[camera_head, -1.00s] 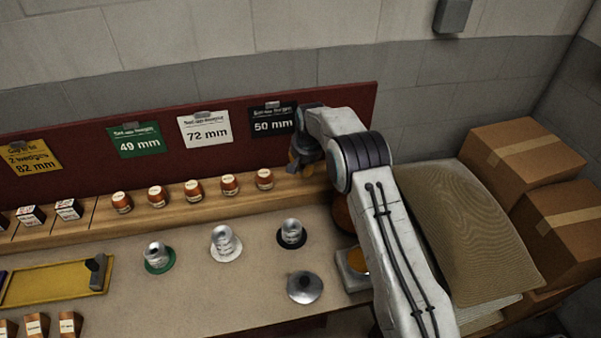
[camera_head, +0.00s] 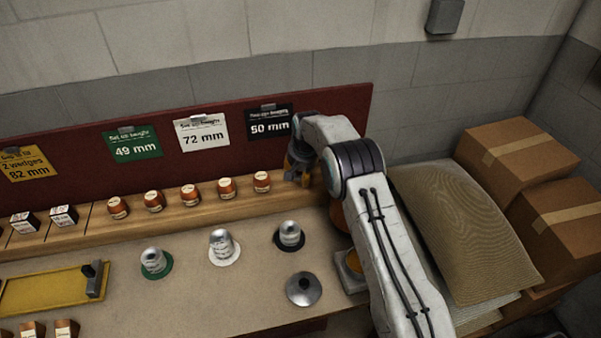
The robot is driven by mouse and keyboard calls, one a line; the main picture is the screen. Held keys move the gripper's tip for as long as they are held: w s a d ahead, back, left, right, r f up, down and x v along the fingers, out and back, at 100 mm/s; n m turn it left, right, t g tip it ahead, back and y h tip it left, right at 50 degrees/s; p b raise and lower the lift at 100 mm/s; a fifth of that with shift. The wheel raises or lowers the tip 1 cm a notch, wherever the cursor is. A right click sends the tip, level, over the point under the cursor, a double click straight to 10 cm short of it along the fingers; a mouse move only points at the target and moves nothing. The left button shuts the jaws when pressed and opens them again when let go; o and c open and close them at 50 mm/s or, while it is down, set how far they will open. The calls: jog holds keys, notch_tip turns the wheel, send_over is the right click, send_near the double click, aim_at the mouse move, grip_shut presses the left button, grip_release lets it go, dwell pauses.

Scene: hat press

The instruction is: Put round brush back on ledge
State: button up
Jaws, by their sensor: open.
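My gripper (camera_head: 299,176) hangs over the right end of the wooden ledge (camera_head: 225,201), just right of the row of small copper-coloured pots. It is open. An orange-brown thing shows at its fingers; it may be the round brush, but it is too small and too covered to be sure. I cannot tell whether it touches the ledge. No other round brush can be made out on the ledge or the bench (camera_head: 205,298).
Several copper pots (camera_head: 190,195) line the ledge. Silver-topped pieces on green (camera_head: 155,263), white (camera_head: 223,247) and black (camera_head: 289,236) bases stand on the bench, with a grey disc (camera_head: 304,289). A yellow tray (camera_head: 45,291) lies left. A sack (camera_head: 465,230) and boxes (camera_head: 520,150) are right.

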jog(key=shift+r, duration=0.25)
jog(key=s+d+r+b, duration=0.3)
jog(key=s+r, duration=0.3)
jog(key=r, duration=0.4)
jog(key=s+d+r+b, duration=0.3)
jog(key=s+r+b, duration=0.1)
jog(key=s+r, duration=0.4)
jog(key=s+d+r+n, duration=0.1)
jog(key=s+d, duration=0.2)
jog(key=s, duration=0.7)
jog(key=s+d+r+n, duration=0.1)
jog(key=s+d, duration=0.3)
jog(key=s, duration=0.6)
jog(key=s+d+f, duration=0.1)
jog(key=s+f, duration=0.3)
jog(key=s, duration=0.6)
jog(key=shift+s+f+n+h, duration=0.25)
jog(key=shift+f+n+h, duration=0.1)
jog(key=shift+n+h, duration=0.05)
